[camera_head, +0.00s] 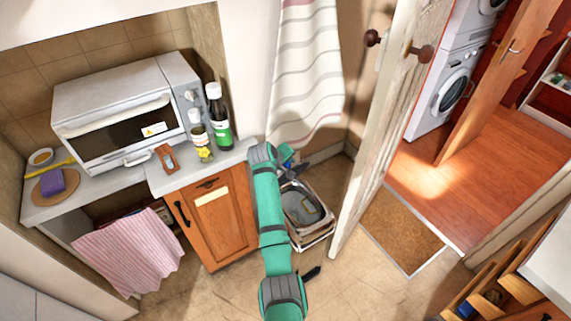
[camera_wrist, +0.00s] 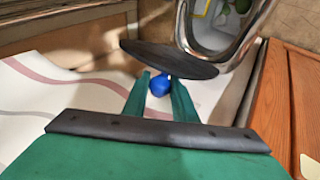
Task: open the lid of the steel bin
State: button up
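The steel bin (camera_head: 304,232) stands on the floor beside the wooden cabinet, with its pale metal rim facing up. In the wrist view its shiny rim (camera_wrist: 222,52) is at the top right, and green and white shapes show inside, so the opening is at least partly uncovered. A dark oval piece (camera_wrist: 168,60) lies across the fingertips; I cannot tell if it is the lid. My gripper (camera_wrist: 160,96) is beside the bin's far left side, its two green fingers apart. A blue round thing shows between them; I cannot tell whether they touch it. In the head view my gripper (camera_head: 287,155) is partly hidden by my arm.
A wooden cabinet (camera_head: 213,222) stands close to the bin's left. A striped curtain (camera_head: 308,75) hangs behind my gripper. An open white door (camera_head: 388,125) stands to the right. Bottles (camera_head: 217,118) stand on the counter edge. The floor in front is mostly clear.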

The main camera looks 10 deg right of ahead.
jog(key=o, duration=0.4)
jog(key=shift+a, duration=0.1)
jog(key=v, duration=1)
jog(key=shift+s+a+r, duration=0.15)
jog(key=shift+s+r, duration=0.1)
